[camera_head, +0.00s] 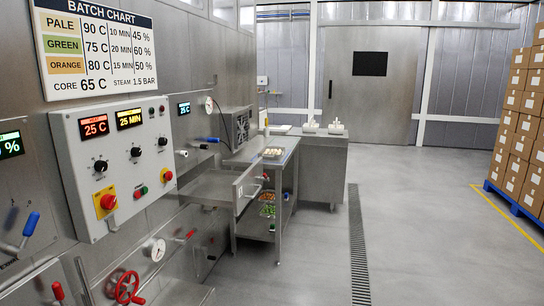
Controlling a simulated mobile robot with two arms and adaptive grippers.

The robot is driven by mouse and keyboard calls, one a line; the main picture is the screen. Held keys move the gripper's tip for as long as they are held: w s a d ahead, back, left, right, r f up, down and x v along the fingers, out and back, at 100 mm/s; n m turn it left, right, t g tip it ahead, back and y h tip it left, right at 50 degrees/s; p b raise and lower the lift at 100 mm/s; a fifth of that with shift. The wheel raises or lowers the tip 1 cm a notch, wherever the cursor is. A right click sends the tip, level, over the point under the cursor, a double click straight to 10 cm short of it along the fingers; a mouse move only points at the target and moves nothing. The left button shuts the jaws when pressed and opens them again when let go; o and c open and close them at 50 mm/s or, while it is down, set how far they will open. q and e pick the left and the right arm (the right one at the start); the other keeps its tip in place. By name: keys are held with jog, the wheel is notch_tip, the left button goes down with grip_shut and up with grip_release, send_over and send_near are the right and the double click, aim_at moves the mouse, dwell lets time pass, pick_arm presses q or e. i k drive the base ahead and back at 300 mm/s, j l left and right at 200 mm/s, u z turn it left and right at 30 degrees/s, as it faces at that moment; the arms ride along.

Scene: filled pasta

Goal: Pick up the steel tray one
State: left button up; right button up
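Two more trays sit on the table's lower shelf, one with orange pieces (268,196) and one with green pieces (267,210). They are small and partly hidden by the table frame. I cannot tell which of these is steel tray one. Neither of my grippers shows in this view.
A control panel (120,155) with knobs and a red valve wheel (127,287) line the left wall. An open steel door (247,187) juts out before the table. A steel cabinet (322,170) stands behind. Stacked cartons (520,110) on a blue pallet stand right. The floor between is clear, with a drain grate (358,240).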

aim_at(273, 152)
jog(key=i+l+u, duration=0.1)
jog(key=i, duration=0.45)
jog(key=i+l+u, duration=0.1)
jog(key=i, duration=0.4)
jog(key=i+l+u, duration=0.1)
jog(key=i+l, duration=0.15)
jog(key=i, duration=0.3)
jog(key=i+l, duration=0.2)
jog(key=i, duration=0.3)
jog(key=j+u, duration=0.05)
